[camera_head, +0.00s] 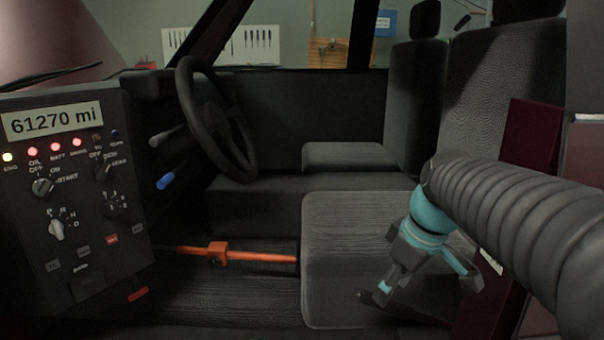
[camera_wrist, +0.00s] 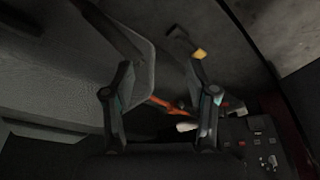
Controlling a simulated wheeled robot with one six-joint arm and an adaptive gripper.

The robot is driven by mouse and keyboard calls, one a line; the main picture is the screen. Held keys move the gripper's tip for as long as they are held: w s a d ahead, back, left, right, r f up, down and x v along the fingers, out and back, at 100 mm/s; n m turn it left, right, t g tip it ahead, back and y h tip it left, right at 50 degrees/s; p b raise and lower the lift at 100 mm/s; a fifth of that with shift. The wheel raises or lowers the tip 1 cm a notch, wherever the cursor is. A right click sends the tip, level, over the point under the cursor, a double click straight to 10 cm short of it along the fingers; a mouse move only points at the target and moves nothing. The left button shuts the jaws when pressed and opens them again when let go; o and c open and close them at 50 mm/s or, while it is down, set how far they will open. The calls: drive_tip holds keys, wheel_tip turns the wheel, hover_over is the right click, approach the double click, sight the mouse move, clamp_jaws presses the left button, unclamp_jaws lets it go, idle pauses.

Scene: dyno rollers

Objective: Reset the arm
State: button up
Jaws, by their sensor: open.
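My arm (camera_head: 520,225) reaches in from the right in the head view, its dark ribbed sleeve ending in a teal wrist. My gripper (camera_head: 428,286) hangs over the front seat cushion (camera_head: 335,235), pointing down. Its fingers are spread and nothing is between them. In the wrist view my gripper (camera_wrist: 150,60) also shows open, with one finger on each side. Whether the lower finger touches the cushion cannot be told.
The dashboard panel (camera_head: 75,190) reads 61270 mi and has several lit red lamps. A steering wheel (camera_head: 215,120) stands behind it. An orange bar (camera_head: 265,257) crosses beside the cushion. Seat backs (camera_head: 495,95) and a dark red door edge (camera_head: 530,140) lie close to my arm.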

drive_tip(key=s+f+m+t, duration=0.1)
drive_tip(key=s+m, duration=0.1)
drive_tip(key=s, duration=0.2)
drive_tip(key=s+f+m+t+h+p, duration=0.1)
drive_tip(key=s+f+m, duration=0.1)
drive_tip(key=s, duration=0.3)
drive_tip(key=s+f+m+t+h, duration=0.1)
drive_tip(key=s+f+m, duration=0.1)
drive_tip(key=s+m, duration=0.2)
drive_tip(key=shift+s, duration=0.5)
drive_tip(key=shift+a, duration=0.1)
